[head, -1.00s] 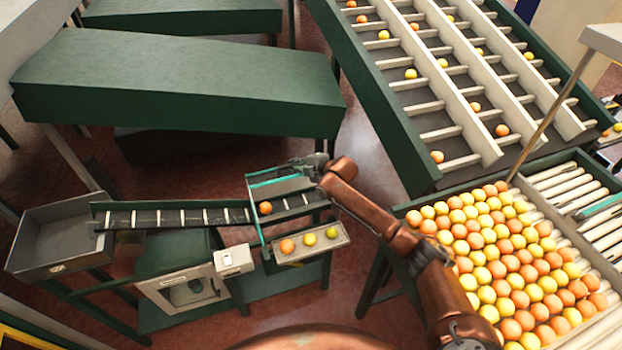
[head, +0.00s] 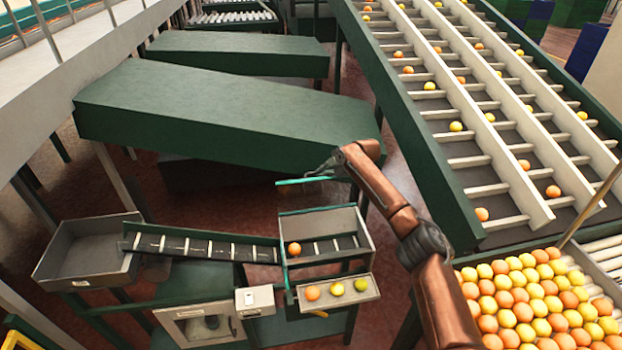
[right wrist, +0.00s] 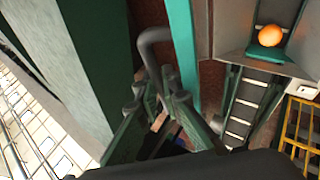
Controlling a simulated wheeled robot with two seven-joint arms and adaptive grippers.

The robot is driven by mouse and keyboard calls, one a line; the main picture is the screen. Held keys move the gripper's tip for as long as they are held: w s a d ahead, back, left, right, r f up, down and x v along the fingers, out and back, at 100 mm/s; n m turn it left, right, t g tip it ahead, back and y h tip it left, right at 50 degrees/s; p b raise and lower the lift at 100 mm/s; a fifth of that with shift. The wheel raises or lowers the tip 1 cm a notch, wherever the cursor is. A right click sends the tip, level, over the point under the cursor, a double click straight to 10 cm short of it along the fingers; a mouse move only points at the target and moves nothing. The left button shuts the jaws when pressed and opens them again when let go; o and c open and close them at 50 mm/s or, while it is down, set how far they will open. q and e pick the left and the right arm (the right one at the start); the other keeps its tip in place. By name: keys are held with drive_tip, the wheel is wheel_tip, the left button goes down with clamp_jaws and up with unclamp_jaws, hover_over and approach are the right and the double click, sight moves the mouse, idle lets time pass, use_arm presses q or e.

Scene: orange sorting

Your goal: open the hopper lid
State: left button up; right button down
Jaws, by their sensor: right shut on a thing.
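The hopper (head: 369,237) is a grey box at the right end of a small conveyor, and its top is open. An orange fruit (head: 294,249) shows inside it; it also shows in the right wrist view (right wrist: 270,35). The lid (head: 304,180) shows as a thin teal strip, almost edge-on, raised above and behind the hopper. Its teal edge (right wrist: 183,50) runs beside the fingers in the right wrist view. My right gripper (head: 328,168) is shut on the lid's grey bent handle (right wrist: 155,38). The exact grip contact is partly hidden by the fingers. My left gripper is out of view.
A tray (head: 374,294) with several fruits is in front of the hopper. A grey bin (head: 50,262) stands at the conveyor's left end. A large green covered bench (head: 230,120) lies behind. A sloping conveyor (head: 440,170) and a heap of fruit (head: 530,300) are at the right.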

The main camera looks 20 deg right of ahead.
drive_tip(key=shift+w+r+t, duration=0.3)
drive_tip(key=shift+w+r, duration=0.4)
drive_tip(key=shift+w, duration=0.15)
drive_tip(key=c, duration=2.3)
unclamp_jaws()
drive_tip(key=shift+f, duration=0.15)
drive_tip(key=shift+s, duration=0.25)
drive_tip(key=shift+s, duration=0.1)
